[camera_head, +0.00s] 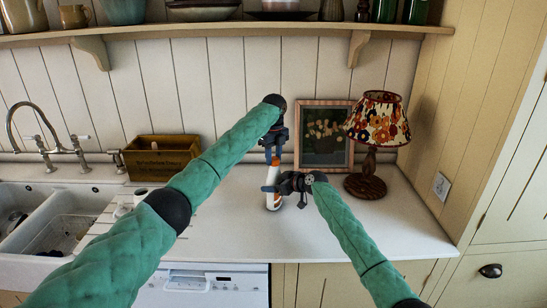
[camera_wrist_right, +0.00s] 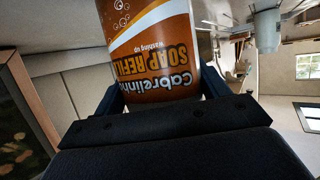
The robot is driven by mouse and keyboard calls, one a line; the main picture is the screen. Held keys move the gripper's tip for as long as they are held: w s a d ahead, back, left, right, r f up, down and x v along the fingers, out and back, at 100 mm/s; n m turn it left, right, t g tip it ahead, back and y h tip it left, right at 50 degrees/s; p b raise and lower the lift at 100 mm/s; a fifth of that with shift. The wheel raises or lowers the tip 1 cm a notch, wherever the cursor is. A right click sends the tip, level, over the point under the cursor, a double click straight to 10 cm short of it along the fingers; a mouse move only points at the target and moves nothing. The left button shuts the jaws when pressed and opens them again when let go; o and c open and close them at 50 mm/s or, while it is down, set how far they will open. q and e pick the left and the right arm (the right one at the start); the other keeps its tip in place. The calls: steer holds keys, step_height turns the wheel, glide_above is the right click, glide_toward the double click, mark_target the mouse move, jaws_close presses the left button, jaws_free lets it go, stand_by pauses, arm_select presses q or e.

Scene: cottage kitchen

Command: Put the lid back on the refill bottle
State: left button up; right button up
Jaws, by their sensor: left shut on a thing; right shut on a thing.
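The refill bottle (camera_head: 273,203) stands upright or nearly so over the counter, white with an orange-brown label. In the right wrist view the bottle's label (camera_wrist_right: 155,55), reading "soap refill", fills the space between the fingers, upside down. My right gripper (camera_head: 272,188) is shut around the bottle's body from the right. My left gripper (camera_head: 273,152) is directly above the bottle, pointing down, shut at its top. I cannot tell whether the lid touches or sits on the neck.
A lamp with a flowered shade (camera_head: 377,120) and a framed picture (camera_head: 324,135) stand behind to the right. A wooden crate (camera_head: 160,157) stands at the back left, beside the sink (camera_head: 55,215) and tap (camera_head: 35,135). The counter (camera_head: 370,225) at right is clear. A shelf (camera_head: 220,30) runs above.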

arm_select(q)
steer(key=m, duration=0.7)
steer(key=shift+w+d+r, duration=0.1)
steer(key=m, duration=0.5)
steer(key=shift+d+m, duration=0.25)
steer(key=shift+m, duration=0.05)
steer(key=o, duration=1)
steer(key=shift+c, duration=0.2)
steer(key=shift+r, duration=2.2)
steer(key=shift+a, duration=0.1)
steer(key=shift+c, duration=0.5)
